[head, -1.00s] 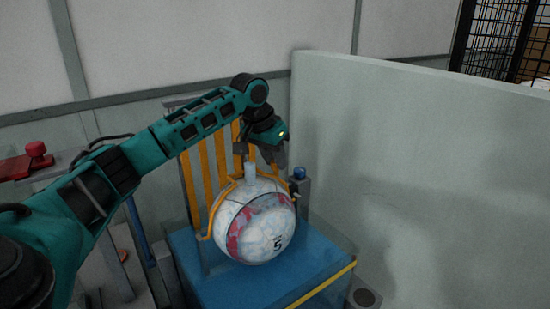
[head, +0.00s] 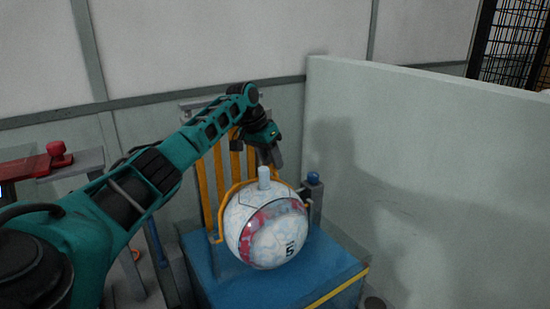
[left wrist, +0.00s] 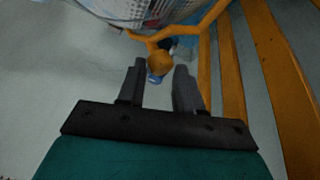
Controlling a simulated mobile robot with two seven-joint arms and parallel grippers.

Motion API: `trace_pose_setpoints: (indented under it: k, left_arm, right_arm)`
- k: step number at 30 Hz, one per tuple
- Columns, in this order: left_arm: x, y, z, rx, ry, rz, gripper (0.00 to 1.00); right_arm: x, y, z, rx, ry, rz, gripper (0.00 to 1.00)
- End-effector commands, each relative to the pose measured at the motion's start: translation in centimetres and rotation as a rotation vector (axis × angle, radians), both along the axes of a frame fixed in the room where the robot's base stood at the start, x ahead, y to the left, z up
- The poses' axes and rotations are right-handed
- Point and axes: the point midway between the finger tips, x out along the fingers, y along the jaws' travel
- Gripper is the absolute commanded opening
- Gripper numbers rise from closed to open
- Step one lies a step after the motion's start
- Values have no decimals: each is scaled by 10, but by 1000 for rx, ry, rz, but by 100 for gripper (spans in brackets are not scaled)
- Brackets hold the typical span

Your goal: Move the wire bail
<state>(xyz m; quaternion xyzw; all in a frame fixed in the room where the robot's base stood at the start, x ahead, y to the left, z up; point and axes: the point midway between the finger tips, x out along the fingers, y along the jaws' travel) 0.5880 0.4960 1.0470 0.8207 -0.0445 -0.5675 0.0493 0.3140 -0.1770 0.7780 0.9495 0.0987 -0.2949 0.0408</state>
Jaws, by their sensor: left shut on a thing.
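The wire bail (head: 221,215) is a yellow-orange bent wire that curves up beside and over a white ball (head: 266,228) with red patches and a "5". It also crosses the top of the left wrist view (left wrist: 206,22). My left gripper (head: 272,165) is above the ball, close to the bail's top, next to a pale upright cylinder (head: 264,178). In the left wrist view its fingers (left wrist: 160,68) stand either side of an orange rounded part of the bail. The gripper is shut on the bail; the contact is hard to see. My right gripper is not in view.
The ball rests on a blue base (head: 215,282) before upright orange slats (head: 220,172). A blue-topped post (head: 313,188) stands right of the ball. A pale partition (head: 430,180) closes off the right side. A red part (head: 60,154) is at the left.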

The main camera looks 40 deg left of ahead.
Motion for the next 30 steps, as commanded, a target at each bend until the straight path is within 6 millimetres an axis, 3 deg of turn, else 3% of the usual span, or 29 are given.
trace_pose_setpoints:
  k: [17,18,24,30]
  left_arm:
    - [1,6,-5,5,2,1,0]
    - [1,6,-5,5,2,1,38]
    - [1,5,-5,3,2,1,54]
    - [1,5,-4,1,1,0,54]
  right_arm:
    - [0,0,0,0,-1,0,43]
    - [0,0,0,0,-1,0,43]
    - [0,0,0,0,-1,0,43]
    - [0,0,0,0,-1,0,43]
